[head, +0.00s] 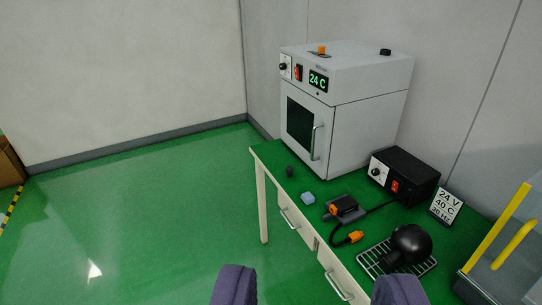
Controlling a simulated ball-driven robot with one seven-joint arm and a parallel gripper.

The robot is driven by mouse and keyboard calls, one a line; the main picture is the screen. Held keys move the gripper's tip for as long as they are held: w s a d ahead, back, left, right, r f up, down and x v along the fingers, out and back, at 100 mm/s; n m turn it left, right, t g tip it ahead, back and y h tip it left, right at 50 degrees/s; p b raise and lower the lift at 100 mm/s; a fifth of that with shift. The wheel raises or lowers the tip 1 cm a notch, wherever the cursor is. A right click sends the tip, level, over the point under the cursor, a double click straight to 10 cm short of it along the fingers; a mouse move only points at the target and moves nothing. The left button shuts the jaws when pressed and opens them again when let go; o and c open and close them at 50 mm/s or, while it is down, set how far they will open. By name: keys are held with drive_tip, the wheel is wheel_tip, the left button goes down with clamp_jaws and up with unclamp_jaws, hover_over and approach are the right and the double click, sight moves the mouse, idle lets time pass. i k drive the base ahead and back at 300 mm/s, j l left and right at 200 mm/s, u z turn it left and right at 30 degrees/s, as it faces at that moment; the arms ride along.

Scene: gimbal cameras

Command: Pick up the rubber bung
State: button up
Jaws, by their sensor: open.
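A small dark stub (289,171), which looks like the rubber bung, stands on the green bench top (268,153) near its far left end, in front of the oven. It is small in the picture, so its details are hard to tell. My gripper (317,289) shows at the bottom edge as two purple fingers, wide apart with nothing between them. It is well short of the bung, nearer to me and lower in the picture.
A white oven (365,115) reading 24 C stands behind the bung, with a black cap (385,52) on top. A pale blue block (308,198), orange-black device (345,208), black power box (405,175), sign (446,206) and wire rack (368,261) with a black rounded object (409,244) occupy the bench.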

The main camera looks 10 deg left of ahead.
sight(289, 169)
drive_tip(key=i+u, duration=0.1)
drive_tip(key=i, duration=0.65)
drive_tip(key=i+u, duration=0.1)
drive_tip(key=i, duration=0.6)
drive_tip(key=i+l+u, duration=0.1)
drive_tip(key=i, duration=0.65)
drive_tip(key=i+l+u, duration=0.1)
drive_tip(key=i, duration=0.65)
